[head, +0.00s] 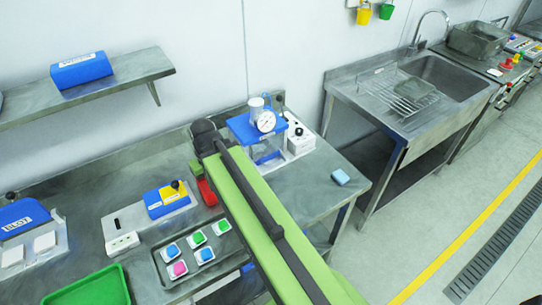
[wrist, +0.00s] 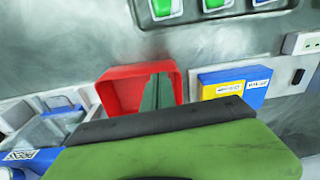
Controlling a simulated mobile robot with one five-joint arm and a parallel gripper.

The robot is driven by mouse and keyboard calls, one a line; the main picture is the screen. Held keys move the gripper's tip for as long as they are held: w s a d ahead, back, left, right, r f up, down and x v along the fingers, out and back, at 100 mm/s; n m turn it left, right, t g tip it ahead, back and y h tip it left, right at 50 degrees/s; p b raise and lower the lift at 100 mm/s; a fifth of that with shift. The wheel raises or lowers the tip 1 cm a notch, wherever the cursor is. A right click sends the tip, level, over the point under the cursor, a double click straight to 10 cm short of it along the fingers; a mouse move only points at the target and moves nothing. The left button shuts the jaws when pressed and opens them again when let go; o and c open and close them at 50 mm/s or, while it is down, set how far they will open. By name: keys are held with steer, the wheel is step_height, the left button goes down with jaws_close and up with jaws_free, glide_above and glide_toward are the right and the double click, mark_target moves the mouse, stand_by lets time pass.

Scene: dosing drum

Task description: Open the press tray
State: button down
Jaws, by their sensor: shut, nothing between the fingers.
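The press (head: 243,125) stands against the wall, with a blue top, a round gauge and a clear lower section. Its tray, likely the clear, blue-edged part low down (head: 265,157), is small here, and I cannot tell how far it is out. The wrist view shows clear, blue-edged parts of the press (wrist: 62,122) at the left edge. My gripper (head: 205,138) is just left of the press, above the bench, shut and empty. In the wrist view its green and dark body (wrist: 170,130) fills the lower middle and hides what lies beneath.
A red open bin (wrist: 118,92) is close by my gripper. A blue and yellow box (head: 167,198) and a tray of coloured-topped containers (head: 170,282) are to the left. A light blue block (head: 340,177) lies right of the press, with clear bench around it.

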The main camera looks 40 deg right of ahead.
steer(key=d+r+t+p, duration=0.1)
steer(key=d+r+t, duration=0.2)
steer(key=d, duration=2.5)
steer(key=b+x, duration=0.9)
steer(key=x, duration=0.1)
steer(key=shift+d+f, duration=0.1)
steer(key=shift+d, duration=0.05)
steer(key=shift+s+a, duration=0.1)
steer(key=shift+a, duration=0.1)
steer(key=shift+d, duration=0.15)
